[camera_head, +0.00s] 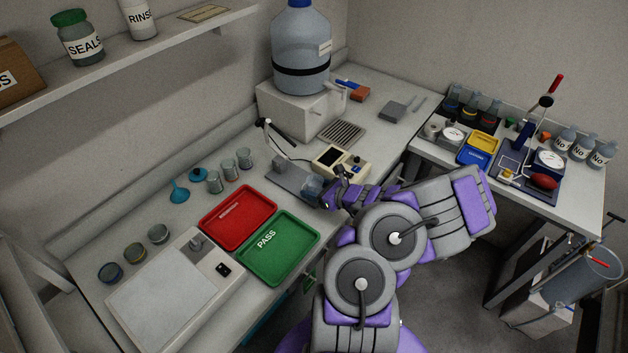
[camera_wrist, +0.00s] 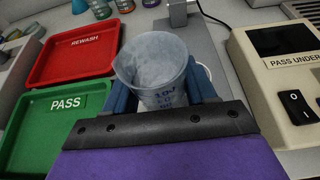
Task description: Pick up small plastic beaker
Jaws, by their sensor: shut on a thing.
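The small plastic beaker (camera_wrist: 160,68) is translucent with blue graduation marks. In the wrist view it stands between the blue fingers of my gripper (camera_wrist: 165,88), which are shut on it from both sides. In the head view the beaker (camera_head: 312,186) is small, at the end of my gripper (camera_head: 322,192), over the grey base plate of a stand. It looks roughly upright. I cannot tell whether its bottom touches the plate.
A green PASS tray (camera_head: 279,247) and a red REWASH tray (camera_head: 238,216) lie to the left. A cream instrument box (camera_head: 341,161) with a dark display stands close on the right. Several beakers and a blue funnel (camera_head: 179,192) stand at the back left. A large water bottle (camera_head: 301,50) stands behind.

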